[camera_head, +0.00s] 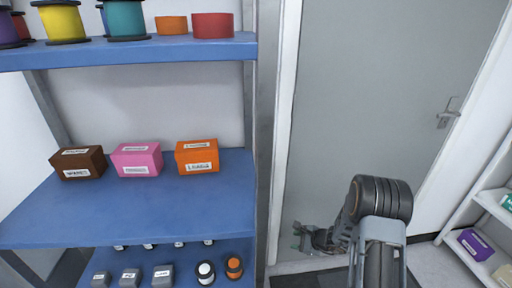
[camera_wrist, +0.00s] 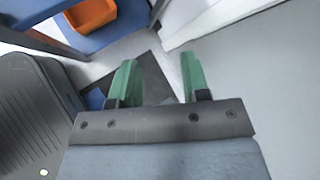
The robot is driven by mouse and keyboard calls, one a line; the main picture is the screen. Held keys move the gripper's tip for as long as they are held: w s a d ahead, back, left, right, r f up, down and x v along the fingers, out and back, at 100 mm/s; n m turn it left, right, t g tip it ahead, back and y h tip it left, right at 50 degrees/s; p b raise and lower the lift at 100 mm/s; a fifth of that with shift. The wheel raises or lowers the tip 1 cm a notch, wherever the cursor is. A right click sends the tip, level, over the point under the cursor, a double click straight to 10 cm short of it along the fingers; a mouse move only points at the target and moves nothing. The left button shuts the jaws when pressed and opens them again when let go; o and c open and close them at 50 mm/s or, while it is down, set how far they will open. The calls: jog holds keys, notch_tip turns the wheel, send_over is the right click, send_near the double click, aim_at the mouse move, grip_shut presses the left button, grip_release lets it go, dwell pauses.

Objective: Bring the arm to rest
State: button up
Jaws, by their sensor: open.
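My gripper (camera_head: 305,236) hangs low in front of the grey door in the head view, to the right of the blue shelf unit. In the wrist view my gripper (camera_wrist: 162,84) shows two green fingers held apart, with nothing between them. The fingers point toward the floor and a dark mat. My arm (camera_head: 378,215) is bent, with its upper links at the lower right of the head view. The gripper touches nothing that I can see.
A blue shelf unit (camera_head: 140,215) on the left holds brown (camera_head: 79,163), pink (camera_head: 137,160) and orange (camera_head: 197,155) boxes. A grey door (camera_head: 375,100) stands behind my arm. A white shelf (camera_head: 490,205) is at the right. A dark mat (camera_wrist: 155,75) lies on the floor.

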jog(key=s+a+r+n+g+p, duration=0.1)
jog(key=s+a+r+n+p, duration=0.2)
jog(key=r, duration=0.5)
jog(key=s+r+n+g+p, duration=0.1)
jog(key=s+r+n+p, duration=0.2)
jog(key=r, duration=0.6)
jog(key=s+a+r+n+g+p, duration=0.1)
jog(key=s+a+r+n+g, duration=0.1)
jog(key=r+n, duration=0.45)
jog(key=s+d+r+n+h+p, duration=0.3)
jog(key=s+r, duration=0.3)
jog(key=r, duration=0.3)
jog(key=s+d+r+n+t+h+p, duration=0.1)
jog(key=s+d+r+n+h+p, duration=0.2)
jog(key=s+r, duration=0.3)
notch_tip(320, 180, up, 4)
jog(key=shift+s+f+n+t+h+p, duration=0.25)
jog(key=shift+n+t+h+p, duration=0.1)
jog(key=shift+h+p, duration=0.3)
jog(key=shift+a, duration=0.1)
jog(key=shift+s+d, duration=0.15)
jog(key=shift+d, duration=0.1)
